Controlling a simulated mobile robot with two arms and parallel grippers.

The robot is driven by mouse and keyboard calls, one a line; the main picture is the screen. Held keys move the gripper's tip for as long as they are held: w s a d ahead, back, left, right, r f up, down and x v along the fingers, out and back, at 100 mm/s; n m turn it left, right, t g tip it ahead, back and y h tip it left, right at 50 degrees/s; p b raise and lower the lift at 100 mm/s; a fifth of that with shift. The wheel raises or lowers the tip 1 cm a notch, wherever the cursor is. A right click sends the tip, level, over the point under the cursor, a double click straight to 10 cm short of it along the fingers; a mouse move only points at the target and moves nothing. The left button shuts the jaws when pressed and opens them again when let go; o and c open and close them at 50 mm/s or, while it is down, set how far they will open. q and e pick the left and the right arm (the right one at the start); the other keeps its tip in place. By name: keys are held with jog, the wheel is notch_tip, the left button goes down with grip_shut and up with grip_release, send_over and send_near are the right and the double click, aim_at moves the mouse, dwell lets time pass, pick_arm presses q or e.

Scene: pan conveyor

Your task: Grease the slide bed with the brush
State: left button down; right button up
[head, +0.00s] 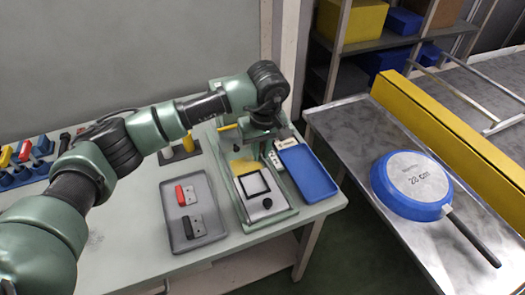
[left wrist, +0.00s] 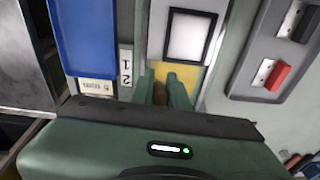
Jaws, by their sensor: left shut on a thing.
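My left gripper (head: 264,140) is over the back end of the slide bed (head: 262,205), a pale strip in a green frame with a black square outline. In the left wrist view, my left gripper's two green fingers (left wrist: 164,88) are close together around a small brown piece (left wrist: 160,93), likely the brush; most of it is hidden by the fingers and hand. A yellow patch (head: 247,165) lies on the back part of the bed, just in front of the gripper. The bed also shows in the left wrist view (left wrist: 153,40). My right gripper is out of view.
Left of the bed is a grey tray (head: 181,238) with a red-handled and a black-handled piece. Right of it is a blue tray (head: 307,170). A yellow post (head: 187,142) stands behind. A blue pan (head: 410,185) lies on the metal conveyor table beside a yellow rail (head: 450,130).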

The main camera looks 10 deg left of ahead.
pick_arm(q)
jog(key=shift+s+a, duration=0.2)
jog(key=shift+a, duration=0.65)
jog(key=shift+s+a+f, duration=0.15)
jog(key=shift+s+a, duration=0.2)
jog(key=shift+a, duration=0.4)
jog(key=shift+s+a, duration=0.2)
jog(key=shift+s, duration=0.1)
jog(key=shift+s+a, duration=0.35)
jog(key=shift+a, duration=0.1)
jog(key=shift+a, duration=0.1)
jog(key=shift+s+a+b, duration=0.4)
jog(key=shift+a, duration=0.1)
jog(key=shift+w+d+b, duration=0.5)
jog(key=shift+d, duration=0.3)
jog(key=shift+w+d, duration=0.1)
